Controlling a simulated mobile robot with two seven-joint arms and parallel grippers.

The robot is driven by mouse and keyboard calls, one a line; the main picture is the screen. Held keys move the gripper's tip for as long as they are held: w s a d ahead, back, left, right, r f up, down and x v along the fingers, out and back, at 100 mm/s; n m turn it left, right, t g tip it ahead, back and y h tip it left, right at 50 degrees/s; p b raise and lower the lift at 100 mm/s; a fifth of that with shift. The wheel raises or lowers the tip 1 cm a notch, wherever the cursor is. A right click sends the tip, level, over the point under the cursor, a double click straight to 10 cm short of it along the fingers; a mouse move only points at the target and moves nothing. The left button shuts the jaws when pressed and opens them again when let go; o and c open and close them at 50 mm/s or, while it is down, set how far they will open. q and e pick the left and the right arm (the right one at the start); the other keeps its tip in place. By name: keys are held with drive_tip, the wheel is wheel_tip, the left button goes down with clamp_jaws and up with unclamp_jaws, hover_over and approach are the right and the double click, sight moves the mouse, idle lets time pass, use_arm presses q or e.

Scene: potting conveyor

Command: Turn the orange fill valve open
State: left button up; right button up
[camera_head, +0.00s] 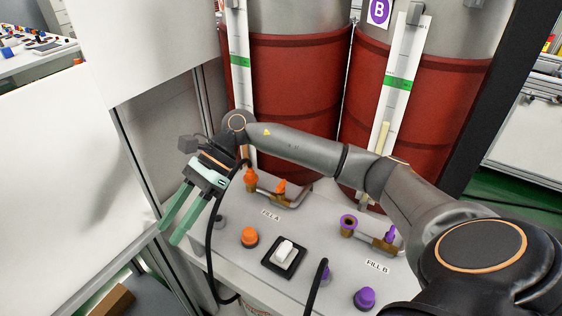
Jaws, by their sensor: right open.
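The orange fill valve (281,187) sits on the grey panel above the "FILL A" label, in front of the left red tank. A second orange fitting (250,175) stands just left of it, close to my wrist. My right arm reaches in from the right, above and behind the valve. My right gripper (169,233) is left of the valve, its green fingers pointing down and left, open and empty. It is apart from the valve. My left gripper is not in view.
An orange knob (250,237), a white rocker switch (284,252) and a purple knob (365,298) are on the panel. Purple fittings (348,225) stand by "FILL B". Black cables rise near the gripper and panel front. A white wall (60,160) is at left.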

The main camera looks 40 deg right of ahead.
drive_tip(key=w+d+n+t+h+b, duration=0.1)
drive_tip(key=w+d+n+h+b, duration=0.15)
drive_tip(key=d+h, duration=0.65)
drive_tip(key=h+b, duration=0.2)
approach(281, 184)
drive_tip(key=shift+n, duration=0.25)
wheel_tip(281, 184, down, 9)
drive_tip(key=shift+r+b, duration=0.15)
drive_tip(key=shift+b, duration=0.65)
clamp_jaws()
